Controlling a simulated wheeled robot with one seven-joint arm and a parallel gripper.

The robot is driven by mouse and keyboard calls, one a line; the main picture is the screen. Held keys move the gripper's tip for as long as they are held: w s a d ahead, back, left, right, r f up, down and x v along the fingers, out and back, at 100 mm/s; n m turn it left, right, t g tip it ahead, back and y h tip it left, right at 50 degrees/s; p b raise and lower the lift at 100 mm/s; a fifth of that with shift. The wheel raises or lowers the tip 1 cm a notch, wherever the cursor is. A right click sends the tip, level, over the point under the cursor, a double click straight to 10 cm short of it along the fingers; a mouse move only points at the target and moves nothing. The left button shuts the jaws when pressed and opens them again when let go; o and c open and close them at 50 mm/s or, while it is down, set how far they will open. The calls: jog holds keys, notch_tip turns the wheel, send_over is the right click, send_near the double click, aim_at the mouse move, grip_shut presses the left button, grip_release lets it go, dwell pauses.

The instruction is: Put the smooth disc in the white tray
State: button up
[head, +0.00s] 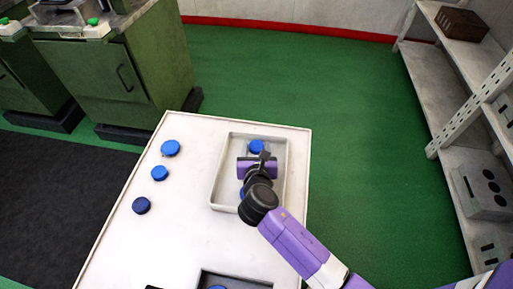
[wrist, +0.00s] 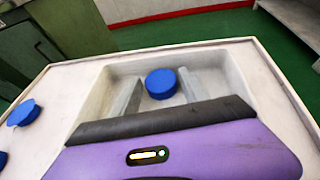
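The white tray (head: 226,176) lies on the white table, and it also shows in the wrist view (wrist: 97,100). My gripper (head: 261,157) is over the tray. In the wrist view its two grey fingers (wrist: 158,97) are apart, with a gap on each side of a blue disc (wrist: 161,83). That disc lies in the tray and also shows in the head view (head: 256,146). Another blue piece (head: 242,193) shows in the tray, partly hidden by my arm. I cannot tell from these views which disc is the smooth one.
Three blue discs (head: 171,148), (head: 159,173), (head: 141,205) lie on the table left of the tray. A dark tray (head: 238,279) with a blue disc (head: 217,287) is cut off at the bottom. Green cabinets (head: 120,75) stand behind left, shelves (head: 450,90) at right.

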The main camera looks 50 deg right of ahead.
jog(key=shift+o, duration=0.7)
jog(key=shift+r, duration=0.2)
jog(key=v, duration=1.2)
jog(key=shift+p, duration=0.35)
